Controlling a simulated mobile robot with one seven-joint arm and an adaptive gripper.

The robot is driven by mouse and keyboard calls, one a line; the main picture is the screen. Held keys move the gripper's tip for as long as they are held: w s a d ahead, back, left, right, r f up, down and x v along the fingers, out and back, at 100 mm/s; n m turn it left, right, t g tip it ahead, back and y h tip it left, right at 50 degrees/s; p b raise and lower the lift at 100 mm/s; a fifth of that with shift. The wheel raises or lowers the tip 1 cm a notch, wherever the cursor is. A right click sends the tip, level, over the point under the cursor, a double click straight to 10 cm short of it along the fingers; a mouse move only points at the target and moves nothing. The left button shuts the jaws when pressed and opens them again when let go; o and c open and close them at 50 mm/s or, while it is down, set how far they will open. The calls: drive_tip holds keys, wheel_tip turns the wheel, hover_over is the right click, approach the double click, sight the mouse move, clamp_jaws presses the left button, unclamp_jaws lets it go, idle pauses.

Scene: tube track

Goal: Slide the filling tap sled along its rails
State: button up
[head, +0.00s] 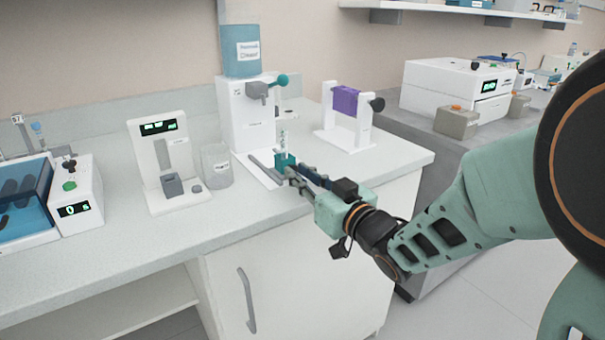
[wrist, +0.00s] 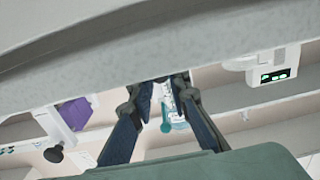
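The filling tap sled is a small teal block (head: 285,160) on dark rails (head: 264,168) at the foot of the white filling station (head: 240,120). A clear tube (head: 283,140) stands upright in the sled. My gripper (head: 291,172) is right at the sled's near side, its fingers pointing towards it. In the wrist view the fingers (wrist: 168,84) are apart, with the pale tube and the teal tap knob (wrist: 175,126) showing in the gap. The sled block is not clear there, so I cannot tell whether a finger touches it.
A glass beaker (head: 216,166) and a white scale-like device (head: 160,160) stand left of the station. A white stand with a purple roll (head: 346,100) is to the right. The counter's front edge runs just below my gripper; the counter right of it is clear.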

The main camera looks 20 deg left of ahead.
drive_tip(key=o, duration=0.3)
drive_tip(key=shift+d, duration=0.1)
drive_tip(key=v, duration=0.7)
drive_tip(key=shift+s+d, duration=0.1)
drive_tip(key=shift+s, duration=0.1)
